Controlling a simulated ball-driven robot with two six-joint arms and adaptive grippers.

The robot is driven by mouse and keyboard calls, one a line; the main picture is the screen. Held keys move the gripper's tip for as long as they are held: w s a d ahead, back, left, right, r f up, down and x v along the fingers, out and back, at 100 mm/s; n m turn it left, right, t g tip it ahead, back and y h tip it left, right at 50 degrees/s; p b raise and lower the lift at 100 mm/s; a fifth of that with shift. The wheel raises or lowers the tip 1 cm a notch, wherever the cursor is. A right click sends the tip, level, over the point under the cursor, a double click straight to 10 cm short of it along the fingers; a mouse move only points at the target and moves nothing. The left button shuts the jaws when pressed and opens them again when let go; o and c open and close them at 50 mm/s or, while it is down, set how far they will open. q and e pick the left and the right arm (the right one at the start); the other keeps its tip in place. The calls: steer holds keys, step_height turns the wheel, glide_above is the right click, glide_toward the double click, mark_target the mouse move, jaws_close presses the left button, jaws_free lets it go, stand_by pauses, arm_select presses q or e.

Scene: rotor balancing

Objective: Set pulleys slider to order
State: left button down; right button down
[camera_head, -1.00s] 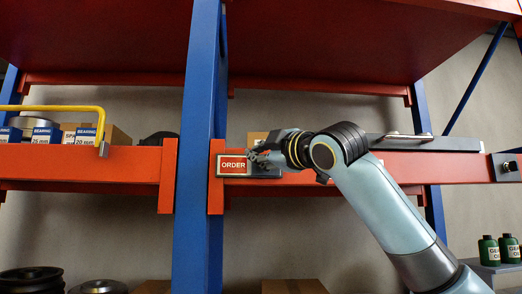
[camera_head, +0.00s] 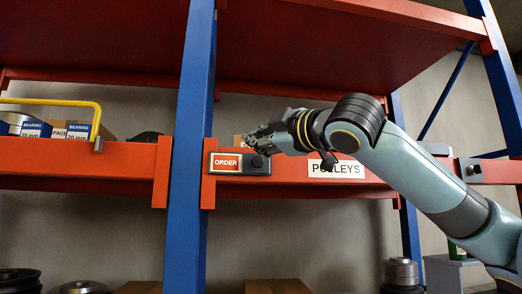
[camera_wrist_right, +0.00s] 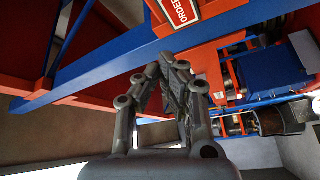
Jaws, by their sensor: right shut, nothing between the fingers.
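The pulleys slider (camera_head: 240,163) is a grey plate on the orange shelf beam, just right of the blue post. Its red ORDER field (camera_head: 226,162) shows at the left and its dark knob (camera_head: 257,161) sits at the right end. A white PULLEYS label (camera_head: 336,168) is on the beam to the right, partly covered by my arm. My right gripper (camera_head: 254,138) is shut and empty, just above the knob in the picture; the gap in depth is unclear. In the right wrist view the shut fingers (camera_wrist_right: 167,66) point toward the beam, with the ORDER field (camera_wrist_right: 180,12) above them. My left gripper is not in view.
The blue post (camera_head: 190,150) stands left of the slider. A yellow handle (camera_head: 60,102) and bearing boxes (camera_head: 75,130) are on the left shelf. A second dark knob (camera_head: 473,169) is farther right on the beam. Metal parts (camera_head: 400,272) stand below.

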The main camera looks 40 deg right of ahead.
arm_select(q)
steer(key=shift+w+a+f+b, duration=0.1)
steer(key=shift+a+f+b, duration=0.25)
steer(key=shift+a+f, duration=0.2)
arm_select(e)
steer(key=shift+s+d+f, duration=0.15)
steer(key=shift+s+f, duration=0.05)
steer(key=shift+s, duration=0.4)
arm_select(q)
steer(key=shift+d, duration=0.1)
